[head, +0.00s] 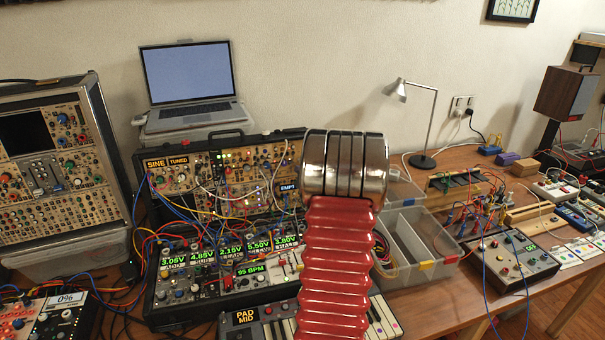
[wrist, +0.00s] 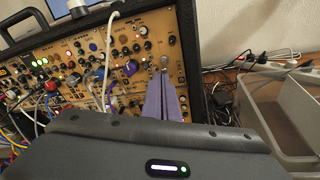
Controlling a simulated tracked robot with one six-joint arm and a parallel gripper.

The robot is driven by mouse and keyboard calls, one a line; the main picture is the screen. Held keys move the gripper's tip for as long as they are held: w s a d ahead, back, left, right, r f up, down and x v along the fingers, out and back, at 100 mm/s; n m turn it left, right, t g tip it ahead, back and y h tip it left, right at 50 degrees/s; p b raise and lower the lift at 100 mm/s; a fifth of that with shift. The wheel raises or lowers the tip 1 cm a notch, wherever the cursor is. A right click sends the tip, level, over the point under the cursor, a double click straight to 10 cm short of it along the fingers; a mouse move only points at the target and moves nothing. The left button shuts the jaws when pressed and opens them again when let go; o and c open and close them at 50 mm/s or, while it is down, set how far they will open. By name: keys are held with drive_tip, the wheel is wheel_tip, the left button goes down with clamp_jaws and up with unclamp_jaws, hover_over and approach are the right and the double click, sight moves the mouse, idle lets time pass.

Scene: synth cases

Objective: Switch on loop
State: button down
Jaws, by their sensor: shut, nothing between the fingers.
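The modular synth case (head: 136,165) stands on the table in the head view, its panels full of knobs, jacks and coloured cables. In the wrist view its tan panel (wrist: 138,25) fills the upper middle. My gripper (wrist: 162,74) shows there as two purple-grey fingers, shut and empty, pointing at the panel's right part. The fingertips are just below a small silver control (wrist: 163,61); I cannot tell whether they touch. No loop label is readable, so I cannot tell which control is loop. In the head view my arm hides the gripper and part of the case.
A laptop (head: 190,75) stands behind the case. A clear divided bin (head: 420,240) stands to the right; it also shows in the wrist view (wrist: 262,120). Patch cables hang across the panel's left part. A desk lamp (head: 432,120) stands farther back.

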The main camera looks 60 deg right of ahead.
drive_tip(key=shift+w+r, duration=0.1)
drive_tip(key=shift+r, duration=0.2)
drive_tip(key=shift+s+r, duration=0.25)
drive_tip(key=shift+r, duration=0.15)
drive_tip(key=shift+s+d, duration=0.1)
